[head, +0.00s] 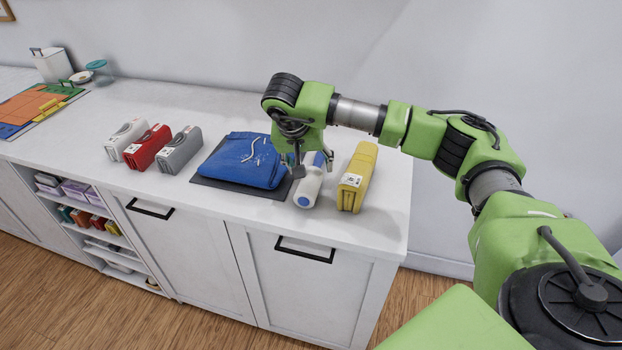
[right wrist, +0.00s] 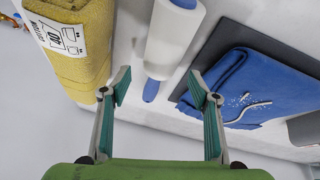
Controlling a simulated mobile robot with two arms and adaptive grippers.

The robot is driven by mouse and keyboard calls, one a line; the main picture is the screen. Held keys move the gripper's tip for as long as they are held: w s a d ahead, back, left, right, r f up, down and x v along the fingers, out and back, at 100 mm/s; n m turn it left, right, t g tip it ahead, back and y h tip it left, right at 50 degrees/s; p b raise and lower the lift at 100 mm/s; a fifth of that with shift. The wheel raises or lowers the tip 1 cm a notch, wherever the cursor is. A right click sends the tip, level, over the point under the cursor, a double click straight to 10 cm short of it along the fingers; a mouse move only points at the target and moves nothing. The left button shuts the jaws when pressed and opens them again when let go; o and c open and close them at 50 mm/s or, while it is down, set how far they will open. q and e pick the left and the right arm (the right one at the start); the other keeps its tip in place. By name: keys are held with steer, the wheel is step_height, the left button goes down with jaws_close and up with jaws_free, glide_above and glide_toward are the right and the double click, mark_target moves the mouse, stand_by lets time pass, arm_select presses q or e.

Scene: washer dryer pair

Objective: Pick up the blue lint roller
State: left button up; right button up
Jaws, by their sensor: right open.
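The lint roller (head: 308,189) lies on the white counter between a folded blue cloth and a yellow packet. It has a white roll with blue ends. In the right wrist view its white roll (right wrist: 173,42) and a narrow blue part (right wrist: 151,90) show ahead of my fingers. My right gripper (head: 313,166) is open and empty over the far part of the roller, which it partly hides. In the right wrist view the fingers (right wrist: 161,90) stand apart, with the narrow blue part between them. My left gripper is not in view.
The yellow packet (head: 357,178) stands close on the roller's right. The folded blue cloth (head: 243,160) lies on a dark mat (head: 213,183) on its left. Grey (head: 181,149), red (head: 148,147) and white (head: 126,138) packets stand farther left. The counter's front strip is clear.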

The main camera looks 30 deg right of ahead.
mark_target(312, 167)
steer(key=x, duration=0.3)
steer(key=shift+w+d+f+p, duration=0.15)
steer(key=shift+d+p, duration=0.15)
steer(key=shift+p, duration=0.1)
steer(key=shift+f, duration=0.15)
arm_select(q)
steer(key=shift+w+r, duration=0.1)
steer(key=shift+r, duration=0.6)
arm_select(e)
steer(key=c, duration=1.3)
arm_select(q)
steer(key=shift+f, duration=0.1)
arm_select(e)
steer(key=shift+r, duration=0.2)
